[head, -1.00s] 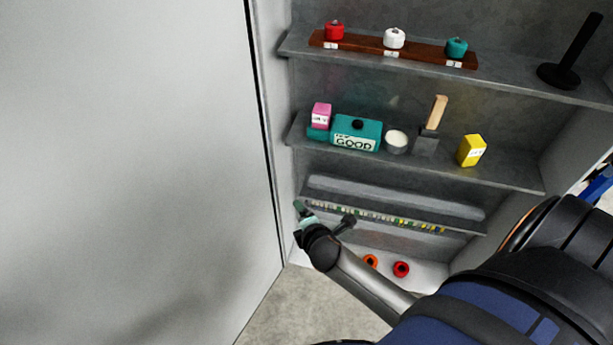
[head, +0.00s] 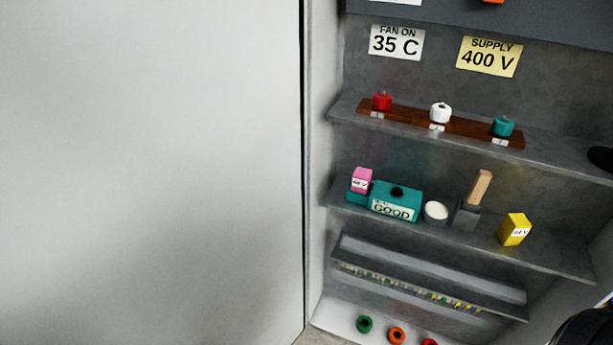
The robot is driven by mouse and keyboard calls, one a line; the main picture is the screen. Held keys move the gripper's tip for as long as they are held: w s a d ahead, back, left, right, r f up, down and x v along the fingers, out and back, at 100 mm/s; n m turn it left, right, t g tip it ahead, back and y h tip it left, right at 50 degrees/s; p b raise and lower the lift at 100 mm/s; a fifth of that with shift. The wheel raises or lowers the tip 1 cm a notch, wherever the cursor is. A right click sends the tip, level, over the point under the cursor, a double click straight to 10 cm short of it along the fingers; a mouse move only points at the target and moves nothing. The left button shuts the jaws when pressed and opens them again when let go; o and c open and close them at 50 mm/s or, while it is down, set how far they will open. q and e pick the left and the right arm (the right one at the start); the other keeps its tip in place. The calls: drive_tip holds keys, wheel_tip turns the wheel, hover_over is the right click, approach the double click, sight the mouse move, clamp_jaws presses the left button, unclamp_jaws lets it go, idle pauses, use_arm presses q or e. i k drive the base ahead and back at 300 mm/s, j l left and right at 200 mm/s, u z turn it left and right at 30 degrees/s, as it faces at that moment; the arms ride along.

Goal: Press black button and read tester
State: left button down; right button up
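The teal tester (head: 405,196) stands on the middle shelf of the cabinet, with a black button (head: 397,191) on its top. Its front label reads "GOOD" in large letters, with smaller print above that I cannot make out. A pink block (head: 361,179) with a small white label sits at the tester's left end. Nothing touches the button. Neither of my grippers shows in the head view; only a dark part, likely of my arm, is at the lower right edge.
A yellow block (head: 515,229), a white-topped cup (head: 436,211) and a wooden-handled brush (head: 479,190) share the tester's shelf. Red (head: 382,100), white (head: 440,112) and teal (head: 503,126) knobs stand on a wooden strip (head: 465,127) above. A large pale panel (head: 150,170) fills the left.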

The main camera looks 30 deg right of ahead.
sight(396, 190)
drive_tip(key=z, duration=1.35)
